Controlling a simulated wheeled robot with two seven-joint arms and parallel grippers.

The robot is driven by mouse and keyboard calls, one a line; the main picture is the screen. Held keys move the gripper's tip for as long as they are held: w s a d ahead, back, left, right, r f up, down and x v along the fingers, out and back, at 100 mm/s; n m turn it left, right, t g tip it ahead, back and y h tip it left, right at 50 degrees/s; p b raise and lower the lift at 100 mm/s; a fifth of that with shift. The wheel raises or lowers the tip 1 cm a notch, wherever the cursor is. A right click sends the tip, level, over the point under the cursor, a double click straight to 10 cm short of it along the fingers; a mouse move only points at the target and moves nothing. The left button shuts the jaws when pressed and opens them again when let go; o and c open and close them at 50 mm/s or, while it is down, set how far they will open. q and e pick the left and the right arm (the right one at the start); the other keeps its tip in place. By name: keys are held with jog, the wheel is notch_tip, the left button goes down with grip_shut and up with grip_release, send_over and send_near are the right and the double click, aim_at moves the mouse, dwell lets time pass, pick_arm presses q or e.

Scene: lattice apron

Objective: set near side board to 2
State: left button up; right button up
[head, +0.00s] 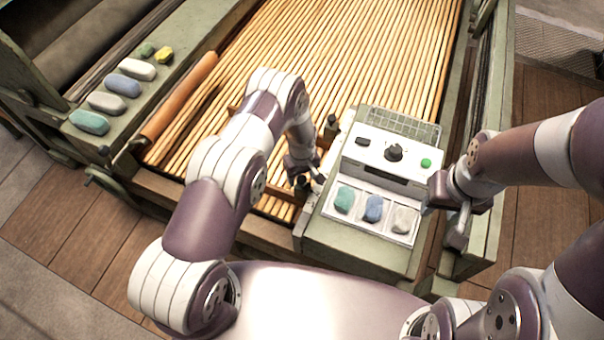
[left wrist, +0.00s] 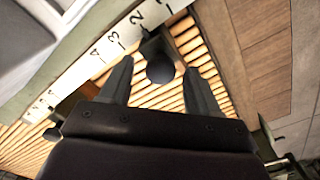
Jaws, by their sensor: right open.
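The near side board's round dark knob (left wrist: 160,68) sits on a dark block beside a white number scale (left wrist: 75,77) in the left wrist view. The block is next to the 2 (left wrist: 137,17), towards the scale's low end; the exact reading is unclear. My left gripper (left wrist: 160,92) is open, its fingers on either side of the knob with gaps showing. In the head view my left gripper (head: 306,180) is low over the slats' near right corner, partly hiding the knob. My right gripper (head: 452,208) is open beside the control box's right edge.
A second dark knob (head: 331,122) stands farther back along the scale side. The control box (head: 390,160) has a dial, a green button and a tray (head: 362,225) of three stones. Several stones lie on the left rail (head: 110,120).

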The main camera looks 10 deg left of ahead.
pick_arm(q)
notch_tip(320, 180, up, 13)
jog(key=b, duration=0.1)
jog(key=shift+f, duration=0.15)
dwell(0.3)
dwell(0.4)
jog(key=s+a+r+m, duration=0.3)
jog(key=s+r, duration=0.6)
jog(key=s+a+r+m+t, duration=0.1)
jog(key=s+a+r+m, duration=0.2)
jog(key=s+r, duration=0.6)
jog(key=shift+s+a+m, duration=0.3)
jog(key=shift+s+m, duration=0.2)
jog(key=shift+s, duration=0.15)
